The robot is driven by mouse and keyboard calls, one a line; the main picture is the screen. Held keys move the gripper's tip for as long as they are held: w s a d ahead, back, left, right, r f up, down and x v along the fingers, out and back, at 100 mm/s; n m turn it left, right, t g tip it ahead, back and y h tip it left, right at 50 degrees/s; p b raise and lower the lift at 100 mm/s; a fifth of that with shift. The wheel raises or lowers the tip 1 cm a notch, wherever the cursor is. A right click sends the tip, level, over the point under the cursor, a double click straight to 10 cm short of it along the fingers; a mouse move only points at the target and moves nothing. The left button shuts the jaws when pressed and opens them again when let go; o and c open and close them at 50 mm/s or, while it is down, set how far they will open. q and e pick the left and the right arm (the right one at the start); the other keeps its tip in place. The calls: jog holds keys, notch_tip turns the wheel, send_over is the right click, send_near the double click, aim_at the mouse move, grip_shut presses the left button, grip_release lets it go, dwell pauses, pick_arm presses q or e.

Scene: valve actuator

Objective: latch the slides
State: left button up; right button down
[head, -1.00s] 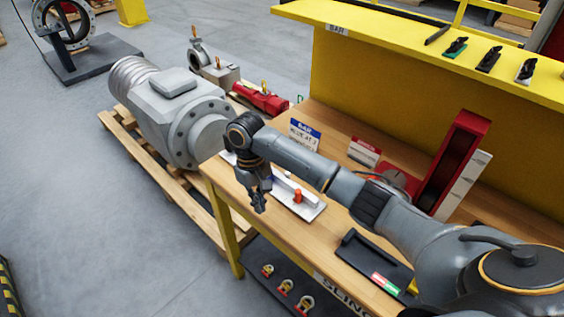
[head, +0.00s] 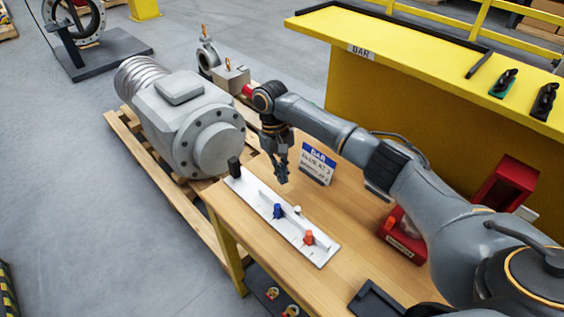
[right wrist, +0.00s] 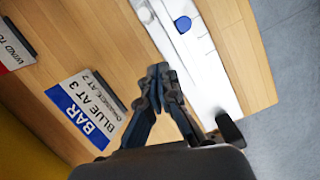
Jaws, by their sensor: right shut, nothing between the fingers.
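A white slide rail (head: 262,212) lies on the wooden bench along its front left edge. It bears a blue slide knob (head: 277,211) near its middle, an orange-red knob (head: 308,237) toward the near end and a black block (head: 234,166) at the far end. The blue knob also shows in the right wrist view (right wrist: 183,24), with the black block (right wrist: 229,128). My right gripper (head: 283,178) is shut and empty, above the bench just right of the rail. My left gripper is not in view.
A blue and white "BAR" card (head: 317,164) stands right of my right gripper. A red device (head: 402,235) and a yellow shelf wall (head: 385,95) lie further right. A grey valve actuator (head: 190,125) rests on a pallet at left.

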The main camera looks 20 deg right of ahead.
aim_at(291, 208)
jog(key=x, duration=0.2)
jog(key=p+x, duration=0.1)
jog(key=x, duration=0.1)
jog(key=shift+w+d+f, duration=0.1)
jog(key=shift+w+d, duration=0.05)
jog(key=shift+d, duration=0.1)
jog(key=shift+s+f+p, duration=0.25)
jog(key=shift+f+p, duration=0.1)
jog(key=shift+f, duration=0.25)
jog(key=s+p, duration=0.2)
jog(key=s, duration=0.1)
jog(key=shift+d+r, duration=0.1)
jog(key=shift+r, duration=0.05)
jog(key=shift+s, duration=0.35)
jog(key=shift+f, duration=0.2)
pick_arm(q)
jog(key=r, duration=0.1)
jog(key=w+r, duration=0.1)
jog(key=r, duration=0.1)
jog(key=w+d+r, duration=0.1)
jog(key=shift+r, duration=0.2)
